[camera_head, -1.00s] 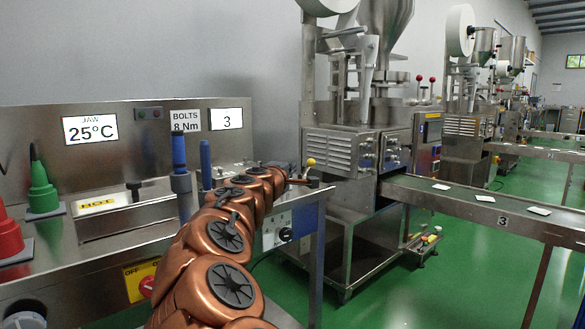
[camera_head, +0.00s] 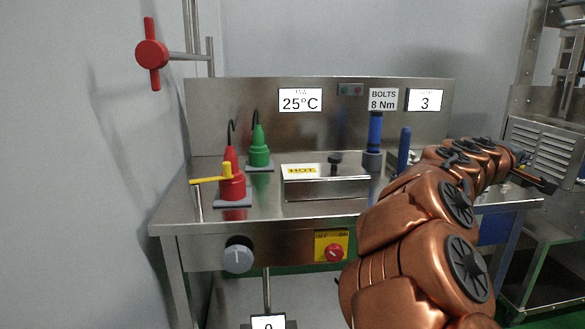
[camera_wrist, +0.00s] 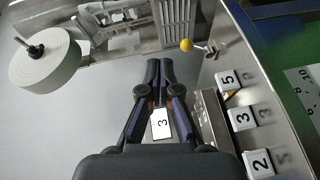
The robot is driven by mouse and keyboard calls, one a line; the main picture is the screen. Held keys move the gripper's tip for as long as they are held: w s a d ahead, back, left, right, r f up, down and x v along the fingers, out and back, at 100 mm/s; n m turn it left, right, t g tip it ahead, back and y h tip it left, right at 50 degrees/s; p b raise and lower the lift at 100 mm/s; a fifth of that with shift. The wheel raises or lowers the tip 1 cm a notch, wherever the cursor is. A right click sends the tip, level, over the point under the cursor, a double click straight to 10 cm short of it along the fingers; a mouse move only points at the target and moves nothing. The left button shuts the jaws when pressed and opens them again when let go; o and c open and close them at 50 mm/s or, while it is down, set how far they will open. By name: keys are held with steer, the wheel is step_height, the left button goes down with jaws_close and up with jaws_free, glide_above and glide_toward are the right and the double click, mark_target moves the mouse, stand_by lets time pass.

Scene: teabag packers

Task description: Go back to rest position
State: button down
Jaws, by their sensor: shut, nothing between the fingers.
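My gripper (camera_wrist: 160,72) is shut and empty in the wrist view, its two dark fingers together. Below it are a white card marked 3 (camera_wrist: 162,124) and a steel surface. In the head view my copper-coloured arm reaches up and to the right across the right end of the steel bench (camera_head: 290,215). The gripper end (camera_head: 540,183) is small and dark there, past the bench's right part, and its fingers are hard to make out.
On the bench stand a red device (camera_head: 231,185), a green device (camera_head: 259,152), a box labelled HOT (camera_head: 325,188) and blue-handled tools (camera_head: 375,132). A red valve handle (camera_head: 152,54) is at upper left. The wrist view shows a white roll (camera_wrist: 45,68), a yellow knob (camera_wrist: 187,45) and numbered blocks (camera_wrist: 240,117).

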steer(key=s+a+r+m+g+y+p, duration=0.2)
steer(key=s+m+p, duration=0.1)
steer(key=s+p, duration=0.3)
steer(key=s+a+r+m+g+y+p, duration=0.1)
steer(key=s+a+r+m+g+p, duration=0.15)
steer(key=s+p, duration=0.35)
steer(key=s+a+n+g+y+p, duration=0.1)
steer(key=s+a+y+p, duration=0.5)
steer(key=s+a+p, duration=0.6)
steer(key=s+a+r+g+y+p, duration=0.1)
steer(key=s+a+g+y+p, duration=0.3)
steer(key=s+a+p, duration=0.7)
steer(key=s+a+y, duration=0.2)
steer(key=a, duration=0.4)
steer(key=shift+r+n+p, duration=0.2)
steer(key=shift+n+p, duration=0.15)
steer(key=shift+p, duration=0.05)
